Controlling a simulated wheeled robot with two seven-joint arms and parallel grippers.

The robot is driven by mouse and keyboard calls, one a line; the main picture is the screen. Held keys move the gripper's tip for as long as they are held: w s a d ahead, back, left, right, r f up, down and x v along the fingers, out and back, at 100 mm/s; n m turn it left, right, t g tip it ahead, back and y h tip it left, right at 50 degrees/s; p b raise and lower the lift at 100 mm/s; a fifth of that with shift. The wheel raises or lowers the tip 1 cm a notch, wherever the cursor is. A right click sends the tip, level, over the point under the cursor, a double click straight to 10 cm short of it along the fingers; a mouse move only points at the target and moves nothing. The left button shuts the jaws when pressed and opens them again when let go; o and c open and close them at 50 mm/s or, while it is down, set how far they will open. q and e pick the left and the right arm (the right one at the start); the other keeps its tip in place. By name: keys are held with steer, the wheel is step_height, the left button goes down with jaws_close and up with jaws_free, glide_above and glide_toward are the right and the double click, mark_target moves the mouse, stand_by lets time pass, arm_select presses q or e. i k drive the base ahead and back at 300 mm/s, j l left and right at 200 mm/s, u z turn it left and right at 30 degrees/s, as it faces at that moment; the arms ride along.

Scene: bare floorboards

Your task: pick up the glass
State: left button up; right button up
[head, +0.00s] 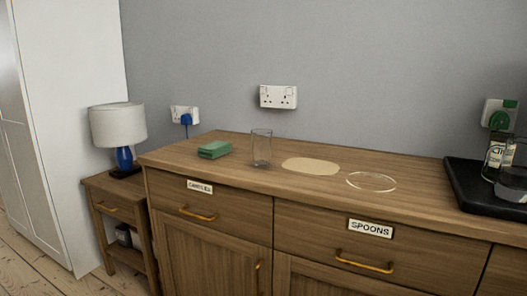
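A clear, upright glass (261,148) stands on the wooden sideboard top (230,168), left of its middle. It looks empty. A green block-like item (214,149) lies just left of it, and a flat beige oval mat (310,166) lies just right of it. Neither of my grippers shows in the head view.
A clear round dish or ring (371,181) lies right of the mat. A black tray (470,185) with a jar and a glass vessel stands at the right end. A lamp (118,130) stands on a lower side table at left. Wall sockets (278,97) are behind.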

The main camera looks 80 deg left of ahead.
mark_target(261, 138)
steer(key=i+j, duration=0.1)
steer(key=i, duration=0.4)
steer(key=u, duration=2.85)
